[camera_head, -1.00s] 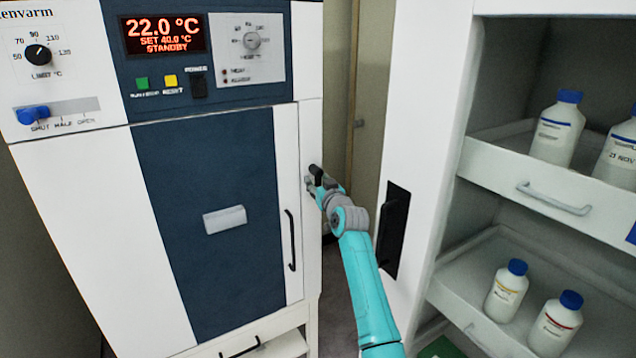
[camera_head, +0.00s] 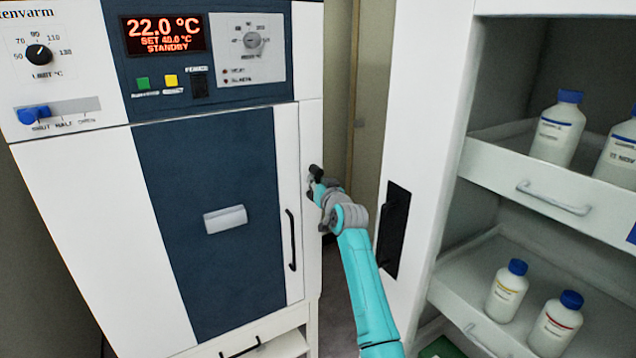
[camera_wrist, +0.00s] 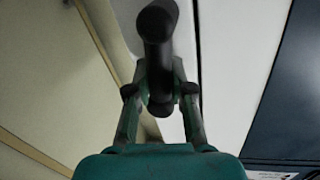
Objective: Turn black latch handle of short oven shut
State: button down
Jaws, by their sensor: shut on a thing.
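The short oven (camera_head: 70,200) stands at the left with its blue-panelled door (camera_head: 205,160) closed against the body. The black latch handle (camera_head: 316,172) is on the right edge of the oven front, at about mid-door height. My gripper (camera_head: 317,187) is at this handle, coming from the lower right. In the wrist view the dark handle (camera_wrist: 158,30) stands up between the two fingers of my gripper (camera_wrist: 159,92), which are shut on it. The latch's base and catch are mostly hidden behind the handle and gripper.
A slim black door handle (camera_head: 291,240) is just below and left of my gripper. A white cabinet (camera_head: 425,120) with a black recessed handle (camera_head: 393,230) stands close on the right, with bottles on pull-out shelves. A narrow gap separates cabinet and oven.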

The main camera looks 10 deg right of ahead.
aim_at(304, 172)
jog(key=m, duration=0.3)
jog(key=shift+s+a+r+g, duration=0.15)
jog(key=shift+a+r+g, duration=0.15)
jog(key=shift+a, duration=0.1)
jog(key=m, duration=0.3)
jog(key=shift+s+a+r+g+y, duration=0.1)
jog(key=shift+a+r+g+y, duration=0.1)
jog(key=shift+a+g+y, duration=0.15)
jog(key=m, duration=0.3)
jog(key=r+m+g+y, duration=0.1)
jog(key=shift+s+a+m, duration=0.1)
jog(key=shift+a+m, duration=0.2)
jog(key=shift+m, duration=0.1)
jog(key=shift+r+m+y, duration=0.25)
jog(key=shift+m, duration=0.4)
jog(key=shift+r+m+y, duration=0.2)
jog(key=shift+r+m, duration=0.05)
jog(key=shift+m, duration=0.4)
jog(key=c, duration=1)
grip_release()
